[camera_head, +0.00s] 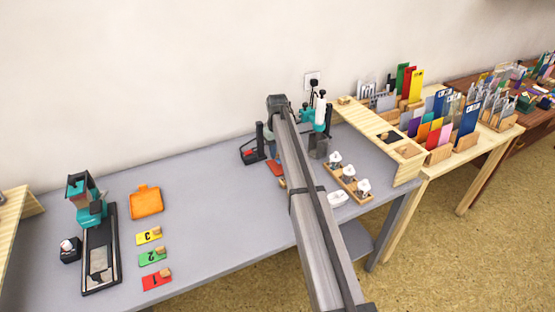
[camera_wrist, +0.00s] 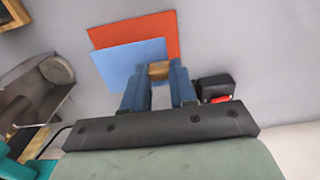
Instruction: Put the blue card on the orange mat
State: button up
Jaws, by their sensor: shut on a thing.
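My gripper (camera_wrist: 157,74) is shut on the small wooden block of the blue card (camera_wrist: 128,58), as the wrist view shows. The flat blue card extends to the left of the fingers in that view. The orange mat (camera_wrist: 140,27), a flat red-orange sheet, shows behind the card, which overlaps its lower part in the picture. I cannot tell whether the card touches the mat. In the head view a part of the orange mat (camera_head: 275,168) shows beside my arm, which hides much of the gripper and card.
A black holder with a red part (camera_wrist: 214,88) is close right of my fingers in the wrist view. In the head view, yellow (camera_head: 148,236), green (camera_head: 152,256) and red (camera_head: 156,281) numbered cards lie left, near an orange tray (camera_head: 146,203). The table's middle is clear.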

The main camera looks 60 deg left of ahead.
aim_at(277, 158)
jog(key=shift+f, duration=1.9)
jog(key=shift+f, duration=0.15)
jog(key=o, duration=0.8)
notch_tip(277, 158, up, 12)
jog(key=shift+r, duration=0.15)
